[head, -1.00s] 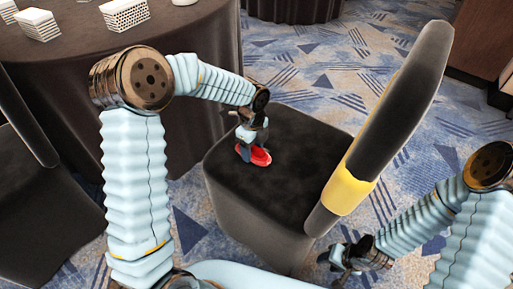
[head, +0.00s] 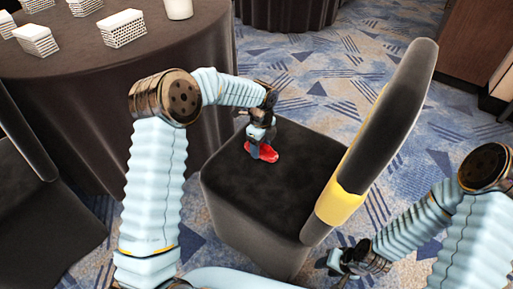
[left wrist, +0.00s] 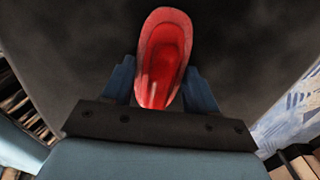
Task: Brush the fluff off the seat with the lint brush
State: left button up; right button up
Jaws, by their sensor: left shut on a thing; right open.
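The red lint brush (head: 264,152) is in my left gripper (head: 258,146), which is shut on it over the far part of the dark chair seat (head: 255,193). In the left wrist view the brush (left wrist: 164,55) shows between the two blue fingers, with the dark seat (left wrist: 70,60) behind it. I cannot tell whether the brush touches the seat. No fluff can be made out on the seat in either view. My right gripper (head: 338,262) is open and empty, low beside the near right side of the chair.
The chair's backrest (head: 392,115) with a yellow band (head: 341,198) rises on the right of the seat. A round table with a dark cloth (head: 90,80) stands at the back left, bearing white boxes (head: 122,28). Another dark chair (head: 45,215) is at the left. Patterned carpet lies around.

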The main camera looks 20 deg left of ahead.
pick_arm(q)
jog(key=shift+w+d+r+p, duration=0.1)
jog(key=shift+w+d+p, duration=0.15)
jog(key=shift+w, duration=0.35)
jog(key=shift+w+d+f+p, duration=0.1)
jog(key=shift+w+d+p, duration=0.1)
jog(key=shift+w, duration=0.35)
jog(key=shift+w+d+r+p, duration=0.1)
jog(key=shift+w+d+p, duration=0.15)
jog(key=shift+w, duration=0.35)
jog(key=shift+w+d+f+p, duration=0.1)
jog(key=shift+w+d+p, duration=0.15)
jog(key=shift+w, duration=0.45)
jog(key=shift+w+d+f+p, duration=0.1)
jog(key=shift+w+d+p, duration=0.1)
jog(key=shift+w, duration=0.45)
jog(key=shift+w+d+p, duration=0.15)
jog(key=shift+w+d, duration=0.1)
jog(key=shift+w, duration=0.45)
jog(key=shift+r, duration=3.05)
jog(key=shift+r, duration=1.5)
